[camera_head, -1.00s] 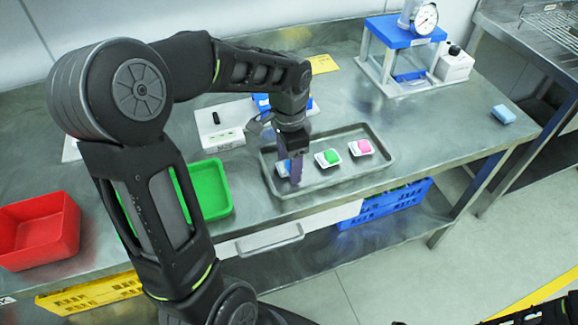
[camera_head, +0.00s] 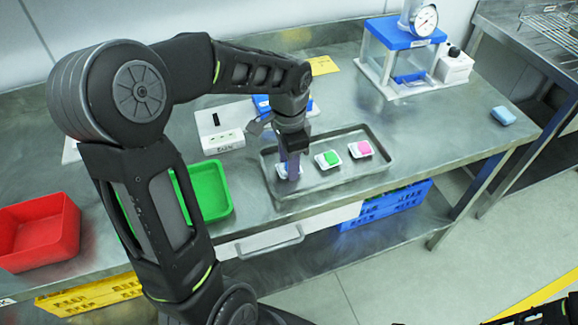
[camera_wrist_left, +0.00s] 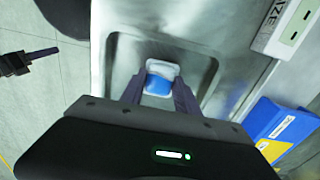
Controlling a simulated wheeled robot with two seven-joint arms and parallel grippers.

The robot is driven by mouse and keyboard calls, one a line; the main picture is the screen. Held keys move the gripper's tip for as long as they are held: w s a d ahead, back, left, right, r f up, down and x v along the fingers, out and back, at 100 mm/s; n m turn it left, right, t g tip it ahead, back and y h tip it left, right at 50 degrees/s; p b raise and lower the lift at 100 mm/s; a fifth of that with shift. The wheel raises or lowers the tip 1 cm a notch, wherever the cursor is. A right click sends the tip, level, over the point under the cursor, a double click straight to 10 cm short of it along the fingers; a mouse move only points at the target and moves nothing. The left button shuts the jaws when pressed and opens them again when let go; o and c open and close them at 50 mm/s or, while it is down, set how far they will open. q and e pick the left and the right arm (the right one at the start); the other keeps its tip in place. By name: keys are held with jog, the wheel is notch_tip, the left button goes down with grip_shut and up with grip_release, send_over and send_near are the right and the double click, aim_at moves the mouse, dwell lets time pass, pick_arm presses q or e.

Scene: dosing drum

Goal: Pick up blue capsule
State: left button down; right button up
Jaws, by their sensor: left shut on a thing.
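The blue capsule (camera_wrist_left: 157,86) sits in a small white holder (camera_wrist_left: 163,68) on the grey metal tray (camera_head: 330,181). My left gripper (camera_head: 290,174) points down at the tray's left end, shut on the blue capsule. In the left wrist view its two fingers (camera_wrist_left: 158,92) stand on either side of the capsule. In the head view the fingers hide most of the capsule. A green capsule (camera_head: 328,158) and a pink capsule (camera_head: 361,149) sit in their own white holders to the right. Only dark parts of my right arm show at the lower right corner; its fingertips are unclear.
A green bin (camera_head: 209,190) and a red bin (camera_head: 40,228) stand left of the tray. A white device (camera_head: 219,128) is behind it at left.

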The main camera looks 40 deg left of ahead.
pick_arm(q)
notch_tip(320, 180, up, 10)
dwell(0.6)
dwell(0.4)
